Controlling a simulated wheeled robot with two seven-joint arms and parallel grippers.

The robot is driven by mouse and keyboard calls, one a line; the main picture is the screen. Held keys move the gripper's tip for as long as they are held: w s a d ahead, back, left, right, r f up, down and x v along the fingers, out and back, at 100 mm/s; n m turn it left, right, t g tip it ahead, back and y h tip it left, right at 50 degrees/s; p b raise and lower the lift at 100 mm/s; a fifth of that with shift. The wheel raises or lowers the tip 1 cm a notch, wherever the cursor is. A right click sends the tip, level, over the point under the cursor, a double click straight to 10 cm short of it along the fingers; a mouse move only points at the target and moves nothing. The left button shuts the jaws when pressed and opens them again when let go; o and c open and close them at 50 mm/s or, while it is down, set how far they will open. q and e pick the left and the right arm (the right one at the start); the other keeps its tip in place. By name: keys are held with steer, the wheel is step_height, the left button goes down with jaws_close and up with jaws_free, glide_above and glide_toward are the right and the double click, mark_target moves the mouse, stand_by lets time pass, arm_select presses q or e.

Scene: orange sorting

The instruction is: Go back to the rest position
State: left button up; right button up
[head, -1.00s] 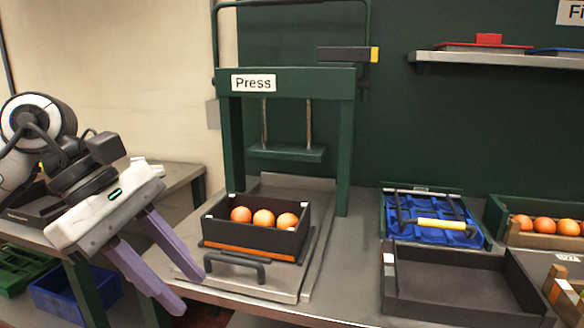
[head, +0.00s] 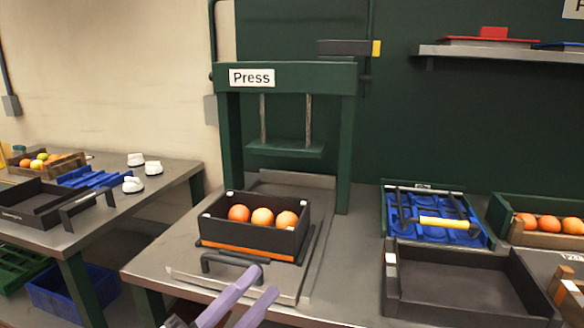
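My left gripper (head: 254,292) shows at the bottom centre of the head view. Its two purple fingers are apart with nothing between them, in front of the press tray's handle. A black box (head: 272,245) with three oranges (head: 262,217) sits on the sliding tray (head: 285,283) of the green press (head: 285,78). The gripper is clear of the box. My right gripper is not in the view.
An empty dark box (head: 455,280) stands to the right on the table, with a blue crate (head: 470,240) behind it. A wooden crate of oranges (head: 545,238) is at the far right. A side table (head: 150,190) holds more boxes at left.

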arm_select(q)
steer(key=a+f+n+y, duration=0.5)
steer(key=f+n+y, duration=0.4)
steer(key=f, duration=0.4)
steer(key=s+a+f+n+g+y, duration=0.2)
steer(key=s+f+n+g, duration=0.2)
steer(key=s+f, duration=0.6)
steer(key=s+a+f+n+g+y, duration=0.2)
steer(key=s+f+n, duration=0.5)
steer(key=f, duration=0.8)
steer(key=s+a+g, duration=0.1)
steer(key=s, duration=0.2)
steer(key=shift+s+n+g, duration=0.2)
steer(key=shift+n+g, duration=0.2)
